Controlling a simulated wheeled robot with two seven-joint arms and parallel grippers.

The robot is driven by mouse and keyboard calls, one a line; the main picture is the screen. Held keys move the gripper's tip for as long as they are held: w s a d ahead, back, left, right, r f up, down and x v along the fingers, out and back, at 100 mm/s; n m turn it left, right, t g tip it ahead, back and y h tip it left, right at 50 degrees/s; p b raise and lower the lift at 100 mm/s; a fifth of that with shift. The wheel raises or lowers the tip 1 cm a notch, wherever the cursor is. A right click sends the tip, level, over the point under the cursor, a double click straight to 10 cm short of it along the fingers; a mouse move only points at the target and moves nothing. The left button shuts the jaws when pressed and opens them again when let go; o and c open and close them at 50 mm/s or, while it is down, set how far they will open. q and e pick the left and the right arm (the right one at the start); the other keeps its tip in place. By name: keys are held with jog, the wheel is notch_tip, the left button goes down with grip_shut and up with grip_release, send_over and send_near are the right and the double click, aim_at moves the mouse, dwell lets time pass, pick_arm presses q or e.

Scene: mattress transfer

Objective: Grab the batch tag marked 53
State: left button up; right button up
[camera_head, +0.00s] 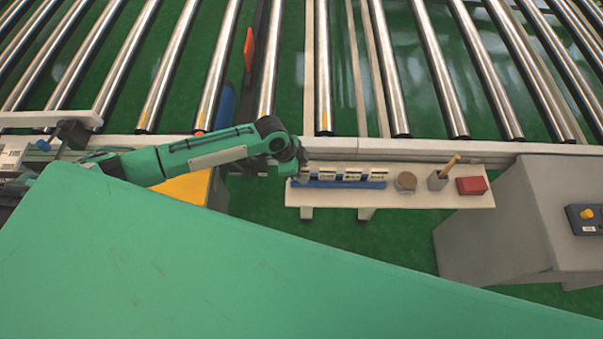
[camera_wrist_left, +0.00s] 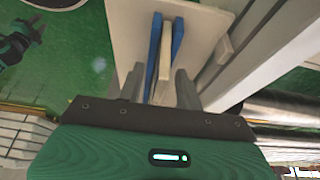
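White batch tags (camera_head: 352,175) stand in a row in a blue rack (camera_head: 345,185) on a narrow white shelf. Their dark print is too small to read, so I cannot tell which one is marked 53. My left gripper (camera_head: 300,172) is at the rack's left end and hides part of it. In the left wrist view its two fingers (camera_wrist_left: 159,87) are apart. A pale tag edge (camera_wrist_left: 165,58) lies between them, flanked by the blue strips of the rack, with gaps to both fingers.
Right of the rack on the shelf are a round brown disc (camera_head: 405,181), a grey cup (camera_head: 437,181) with a stick, and a red block (camera_head: 472,186). Steel rollers (camera_head: 380,70) lie behind. A grey cabinet (camera_head: 500,230) stands right. A large green surface (camera_head: 220,270) fills the foreground.

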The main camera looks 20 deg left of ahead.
pick_arm(q)
grip_shut()
jog(key=shift+r, duration=0.1)
